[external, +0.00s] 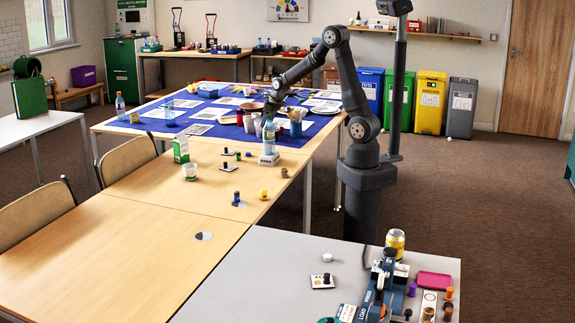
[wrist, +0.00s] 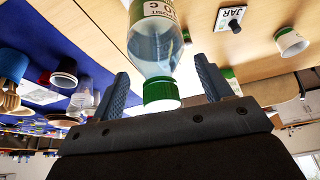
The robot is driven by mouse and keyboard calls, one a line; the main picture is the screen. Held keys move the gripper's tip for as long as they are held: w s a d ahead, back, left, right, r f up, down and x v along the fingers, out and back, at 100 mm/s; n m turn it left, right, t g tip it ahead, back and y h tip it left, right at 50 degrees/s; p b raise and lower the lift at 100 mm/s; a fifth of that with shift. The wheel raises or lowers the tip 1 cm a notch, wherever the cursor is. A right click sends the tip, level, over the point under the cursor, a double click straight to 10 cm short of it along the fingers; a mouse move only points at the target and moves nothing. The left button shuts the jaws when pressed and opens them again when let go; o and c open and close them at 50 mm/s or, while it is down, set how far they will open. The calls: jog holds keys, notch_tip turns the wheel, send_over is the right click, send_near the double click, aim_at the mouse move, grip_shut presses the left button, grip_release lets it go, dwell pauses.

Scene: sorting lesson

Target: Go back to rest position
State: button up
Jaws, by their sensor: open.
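My gripper (external: 270,117) is low over the table, at the top of a clear bottle (external: 268,143). The bottle stands upright on a small white base (external: 268,159) near the edge of the blue cloth. In the wrist view the two fingers of my gripper (wrist: 163,80) are apart. The bottle (wrist: 156,45) with its green cap (wrist: 162,94) shows between them. A gap shows on each side of the cap, so the fingers are not closed on it.
A green and white carton (external: 181,149) and a white tub (external: 190,171) stand to the left. Cups with pens (external: 296,125) are close on the right. A small knobbed plate (wrist: 231,20) labelled JAR lies nearby.

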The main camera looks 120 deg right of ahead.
notch_tip(320, 180, up, 4)
jog(key=shift+r, duration=0.1)
jog(key=s+r, duration=0.7)
jog(key=s, duration=0.5)
jog(key=w+d+f, duration=0.1)
jog(key=w+d, duration=0.2)
jog(key=w, duration=0.7)
jog(key=w+d+f, duration=0.1)
jog(key=w+d, duration=0.3)
jog(key=w, duration=0.7)
jog(key=w+d+f, duration=0.2)
jog(key=w+d, duration=0.2)
jog(key=w, duration=0.7)
jog(key=shift+m, duration=0.4)
